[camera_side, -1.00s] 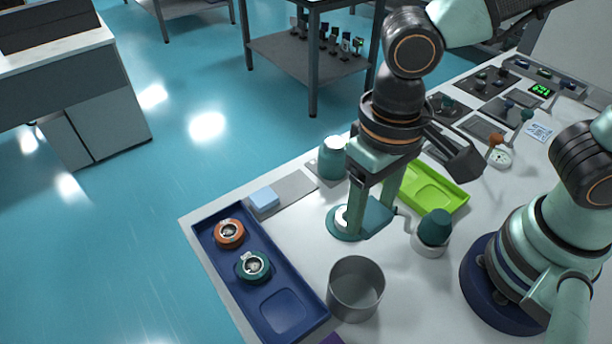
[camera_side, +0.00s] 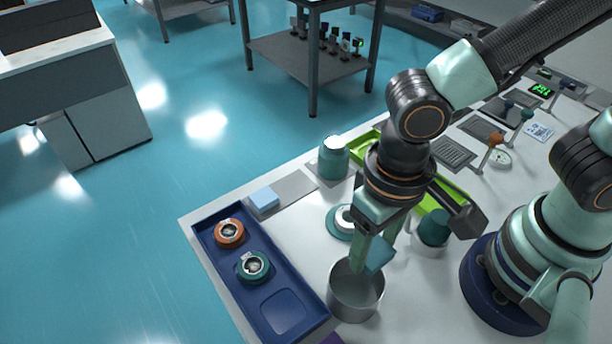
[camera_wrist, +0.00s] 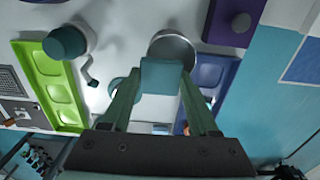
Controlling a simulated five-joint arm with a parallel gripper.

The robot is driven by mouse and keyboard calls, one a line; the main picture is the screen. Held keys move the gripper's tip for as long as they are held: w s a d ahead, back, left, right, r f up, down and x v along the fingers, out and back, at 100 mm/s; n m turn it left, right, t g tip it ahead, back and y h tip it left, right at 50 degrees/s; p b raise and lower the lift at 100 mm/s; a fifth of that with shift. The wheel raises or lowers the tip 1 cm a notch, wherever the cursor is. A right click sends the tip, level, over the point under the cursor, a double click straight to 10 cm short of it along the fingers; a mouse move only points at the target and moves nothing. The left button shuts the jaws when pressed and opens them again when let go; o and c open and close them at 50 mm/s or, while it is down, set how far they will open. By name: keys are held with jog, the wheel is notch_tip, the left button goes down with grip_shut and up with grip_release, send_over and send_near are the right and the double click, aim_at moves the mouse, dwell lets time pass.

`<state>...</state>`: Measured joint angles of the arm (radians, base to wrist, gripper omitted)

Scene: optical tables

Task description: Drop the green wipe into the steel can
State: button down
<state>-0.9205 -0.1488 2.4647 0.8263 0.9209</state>
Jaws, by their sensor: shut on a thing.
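The green wipe (camera_side: 381,256) is a flat teal-green piece held between the fingertips of my gripper (camera_side: 374,248). In the wrist view the wipe (camera_wrist: 162,76) spans the gap between both fingers of my gripper (camera_wrist: 161,84). The steel can (camera_side: 354,302) is an open grey cylinder standing upright on the table. The wipe overlaps the can's far rim and opening in the side view. In the wrist view it covers part of the can (camera_wrist: 174,40). I cannot tell whether the wipe touches the rim.
A dark blue tray (camera_side: 215,261) with an orange ring (camera_side: 229,232) and a green ring (camera_side: 253,266) lies left of the can. A green-and-white round piece (camera_side: 339,224) sits behind the can. A teal-capped bottle (camera_side: 434,229) stands right. A lime tray (camera_side: 361,146) lies behind my arm.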

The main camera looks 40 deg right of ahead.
jog(key=shift+c, duration=0.4)
grip_release()
notch_tip(320, 180, up, 12)
dwell(0.3)
jog(key=w+d+t, duration=0.2)
jog(key=w+d, duration=0.4)
jog(key=d, duration=0.4)
jog(key=w+d+t, duration=0.3)
jog(key=w+d, duration=0.3)
jog(key=d, duration=0.5)
jog(key=shift+w+r+t, duration=0.25)
jog(key=shift+r+t, duration=0.05)
jog(key=shift+r, duration=0.15)
